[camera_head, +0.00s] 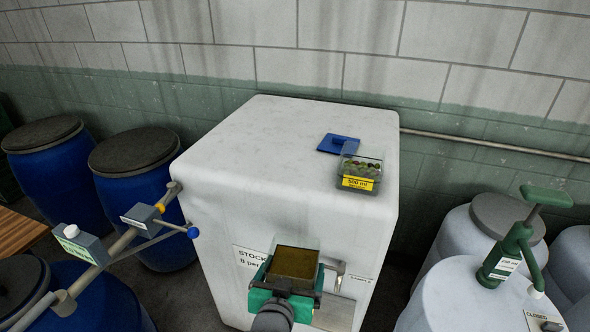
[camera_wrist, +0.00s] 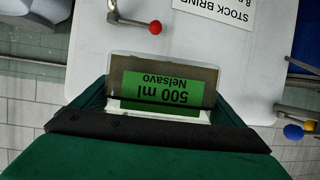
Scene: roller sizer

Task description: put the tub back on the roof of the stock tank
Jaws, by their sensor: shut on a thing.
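My gripper (camera_head: 291,283) is shut on a tub (camera_head: 294,262), with a green finger on either side of it. The tub looks brown and filled from above in the head view. In the wrist view the tub (camera_wrist: 165,88) has a green label reading "500 ml Nelsavo", upside down in the picture. The white stock tank (camera_head: 250,150) stands behind the tub, and its broad flat roof shows clear of my gripper. The held tub is in front of the tank's front face, lower in the picture than the roof.
On the roof's right part stand a clear tub of olives with a yellow label (camera_head: 360,183) and a flat blue piece (camera_head: 338,143). The roof's left and middle are bare. Pipework with a blue knob (camera_head: 193,232) juts out left. A green pump (camera_head: 512,250) stands right.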

